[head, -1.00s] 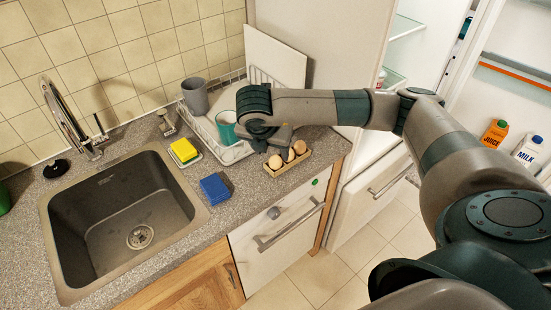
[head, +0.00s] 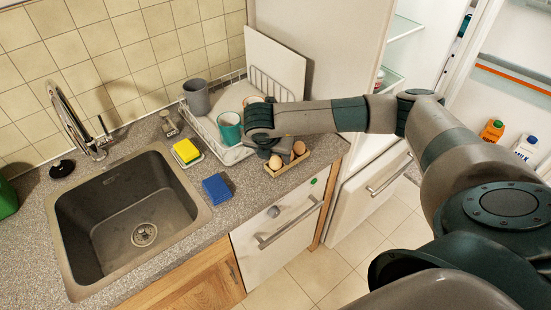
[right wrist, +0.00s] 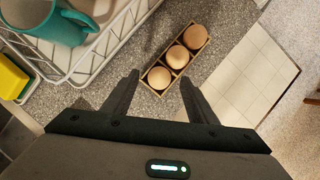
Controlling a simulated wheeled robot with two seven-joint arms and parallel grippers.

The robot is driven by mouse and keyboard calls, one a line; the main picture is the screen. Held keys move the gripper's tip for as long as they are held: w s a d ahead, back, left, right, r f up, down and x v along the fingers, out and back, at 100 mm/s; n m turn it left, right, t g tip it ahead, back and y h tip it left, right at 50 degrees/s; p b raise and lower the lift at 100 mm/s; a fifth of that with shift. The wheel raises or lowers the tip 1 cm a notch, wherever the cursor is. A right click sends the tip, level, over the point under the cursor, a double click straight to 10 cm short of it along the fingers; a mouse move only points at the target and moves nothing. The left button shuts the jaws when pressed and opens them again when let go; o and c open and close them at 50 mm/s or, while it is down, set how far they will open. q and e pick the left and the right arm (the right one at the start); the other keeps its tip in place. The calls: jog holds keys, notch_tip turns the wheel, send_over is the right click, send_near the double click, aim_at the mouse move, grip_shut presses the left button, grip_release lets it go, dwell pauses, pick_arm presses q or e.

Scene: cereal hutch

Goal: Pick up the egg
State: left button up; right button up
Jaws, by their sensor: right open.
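Three brown eggs sit in a row in a small wooden holder on the counter; the right wrist view shows the nearest egg (right wrist: 159,77), the middle egg (right wrist: 177,57) and the far egg (right wrist: 194,36) in the holder (right wrist: 207,43). In the head view one egg (head: 275,162) shows at the left end of the holder (head: 286,168) and another egg (head: 299,147) at its right end; my gripper hides part of the row. My right gripper (right wrist: 158,95) is open and empty above the counter, its fingers apart with the nearest egg just beyond the gap. My left gripper is not in view.
A white dish rack (head: 236,155) holds a teal mug (head: 229,129) and a grey cup (head: 196,96) beside the holder. A yellow sponge (head: 186,150), a blue sponge (head: 216,188) and the sink (head: 130,215) lie left. The open fridge (head: 405,50) stands right.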

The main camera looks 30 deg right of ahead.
jog(key=shift+x, duration=0.95)
jog(key=c, duration=0.8)
